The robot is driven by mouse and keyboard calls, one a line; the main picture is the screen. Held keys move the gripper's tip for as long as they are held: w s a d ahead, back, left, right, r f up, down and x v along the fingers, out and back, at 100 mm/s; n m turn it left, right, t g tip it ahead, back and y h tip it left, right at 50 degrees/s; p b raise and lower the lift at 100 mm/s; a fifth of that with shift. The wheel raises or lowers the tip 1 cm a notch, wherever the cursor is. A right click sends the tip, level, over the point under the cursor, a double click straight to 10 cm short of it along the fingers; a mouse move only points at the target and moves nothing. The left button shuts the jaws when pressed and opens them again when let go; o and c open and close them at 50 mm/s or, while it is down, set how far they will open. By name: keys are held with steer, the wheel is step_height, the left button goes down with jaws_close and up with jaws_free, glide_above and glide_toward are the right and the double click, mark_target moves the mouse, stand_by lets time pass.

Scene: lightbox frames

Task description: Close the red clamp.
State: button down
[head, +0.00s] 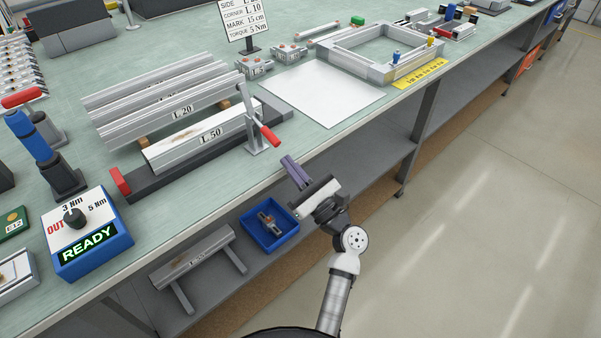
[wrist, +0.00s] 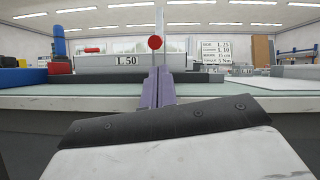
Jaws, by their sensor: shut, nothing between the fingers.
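The red clamp (head: 257,139) stands on the bench in front of the L 50 profile (head: 210,136). Its red-tipped handle sticks out toward the front edge and slants down. In the wrist view the red handle end (wrist: 155,42) shows end-on, just above my fingertips, in front of the L 50 profile (wrist: 125,62). My gripper (head: 288,161) has purple fingers, shut and empty, just off the bench's front edge, below and right of the handle. The fingers also show in the wrist view (wrist: 157,75). They look apart from the handle. The clamp's lower part is hidden there.
The profile lies in a dark fixture with a red end block (head: 120,181). More profiles (head: 165,92) lie behind. A white sheet (head: 322,92) and a frame (head: 388,52) are to the right. A blue bin (head: 269,241) sits on the lower shelf. Floor at right is clear.

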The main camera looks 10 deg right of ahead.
mark_target(280, 164)
steer(key=shift+p+x, duration=0.5)
steer(key=shift+x, duration=1.75)
